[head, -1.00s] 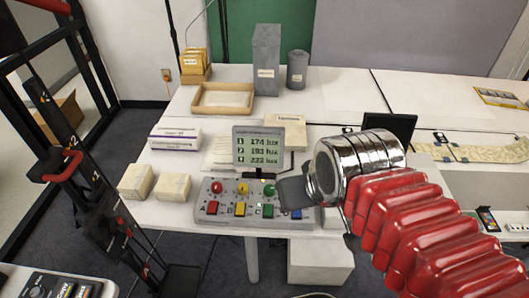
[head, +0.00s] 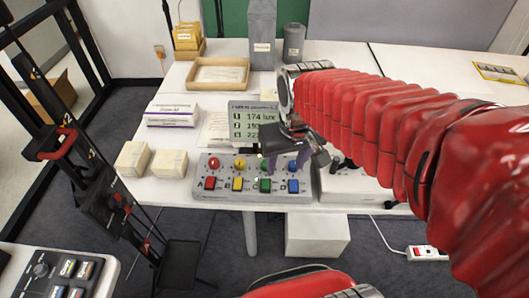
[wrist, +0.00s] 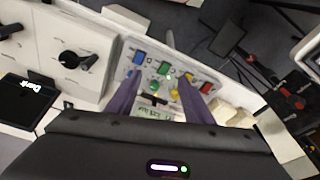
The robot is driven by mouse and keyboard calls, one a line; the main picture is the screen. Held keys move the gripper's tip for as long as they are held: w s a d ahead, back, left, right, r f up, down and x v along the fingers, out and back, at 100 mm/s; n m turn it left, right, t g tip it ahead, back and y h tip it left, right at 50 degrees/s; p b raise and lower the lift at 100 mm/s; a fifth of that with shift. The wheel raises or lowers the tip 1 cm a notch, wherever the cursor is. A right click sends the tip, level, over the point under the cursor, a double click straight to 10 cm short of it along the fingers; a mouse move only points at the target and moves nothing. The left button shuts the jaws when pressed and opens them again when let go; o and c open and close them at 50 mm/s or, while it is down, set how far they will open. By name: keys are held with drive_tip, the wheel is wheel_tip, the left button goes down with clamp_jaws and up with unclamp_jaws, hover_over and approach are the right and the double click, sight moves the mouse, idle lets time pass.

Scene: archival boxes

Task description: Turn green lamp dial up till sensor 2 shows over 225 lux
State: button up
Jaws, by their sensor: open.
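The grey control panel (head: 225,191) has a row of round dials above a row of square buttons. The green dial (wrist: 155,86) shows between my gripper's purple fingers in the wrist view; in the head view my gripper hides most of it. My gripper (head: 286,170) is open over the panel's right half, fingers pointing down; I cannot tell whether they touch the dial. The display (head: 240,108) behind the panel reads 174 lux on line 1. Line 2 starts with 19 and line 3 with 22; their ends are hidden by my gripper.
The red dial (head: 213,162) and yellow dial (head: 239,163) sit left of the green one. The blue button (head: 293,186) is at the right. A white box with a black knob (wrist: 75,60) adjoins the panel. Two small cream boxes (head: 169,163) stand left.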

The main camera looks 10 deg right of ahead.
drive_tip(key=w+f+n+g, duration=0.1)
drive_tip(key=w+f, duration=0.2)
drive_tip(key=w, duration=0.6)
drive_tip(key=w+f+n+g, duration=0.1)
drive_tip(key=w+f+n, duration=0.1)
drive_tip(key=w, duration=0.6)
drive_tip(key=shift+w+f+n+g, duration=0.3)
drive_tip(key=shift+w+f, duration=0.05)
drive_tip(key=shift+f, duration=0.3)
wheel_tip(320, 180, down, 14)
drive_tip(key=shift+r, duration=0.1)
drive_tip(key=shift+c, duration=0.6)
drive_tip(key=c, duration=0.9)
